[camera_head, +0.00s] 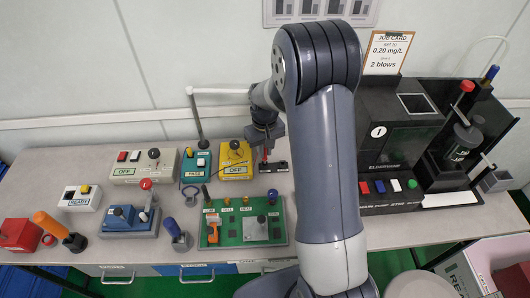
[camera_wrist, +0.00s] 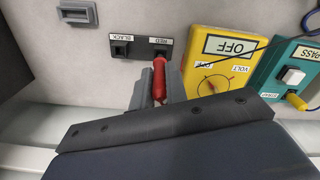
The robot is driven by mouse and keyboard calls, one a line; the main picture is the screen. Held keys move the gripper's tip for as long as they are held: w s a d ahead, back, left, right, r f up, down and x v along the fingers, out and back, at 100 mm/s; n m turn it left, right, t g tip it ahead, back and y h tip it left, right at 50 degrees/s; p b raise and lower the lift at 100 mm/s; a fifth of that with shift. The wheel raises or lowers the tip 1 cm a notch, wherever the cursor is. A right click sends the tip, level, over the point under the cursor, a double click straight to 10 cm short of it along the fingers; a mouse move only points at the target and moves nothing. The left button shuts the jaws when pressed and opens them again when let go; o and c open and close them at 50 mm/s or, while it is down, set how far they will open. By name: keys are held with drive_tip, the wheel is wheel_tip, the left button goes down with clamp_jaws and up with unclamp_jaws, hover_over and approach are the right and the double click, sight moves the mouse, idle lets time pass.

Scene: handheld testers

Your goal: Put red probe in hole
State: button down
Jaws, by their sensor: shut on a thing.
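The red probe (camera_wrist: 159,78) is held upright between the two fingers of my gripper (camera_wrist: 158,92) in the wrist view. Its far end meets the black holder block (camera_wrist: 139,48) at the side labelled RED; I cannot tell whether the tip is inside that hole. The hole labelled BLACK (camera_wrist: 121,48) is beside it. In the head view my gripper (camera_head: 265,146) is over the block (camera_head: 273,167), partly hidden by my arm, and only a sliver of red shows.
The yellow meter (camera_head: 234,160) reading OFF stands close left of the block, with the teal tester (camera_head: 196,165) beyond it. A green board (camera_head: 242,222) lies in front. A large black machine (camera_head: 400,130) stands to the right. A dark cable (camera_wrist: 250,50) crosses the meter.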

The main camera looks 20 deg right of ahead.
drive_tip(key=shift+f, duration=0.85)
drive_tip(key=shift+f, duration=0.15)
drive_tip(key=c, duration=1.4)
unclamp_jaws()
wheel_tip(320, 180, up, 12)
drive_tip(key=shift+r, duration=0.2)
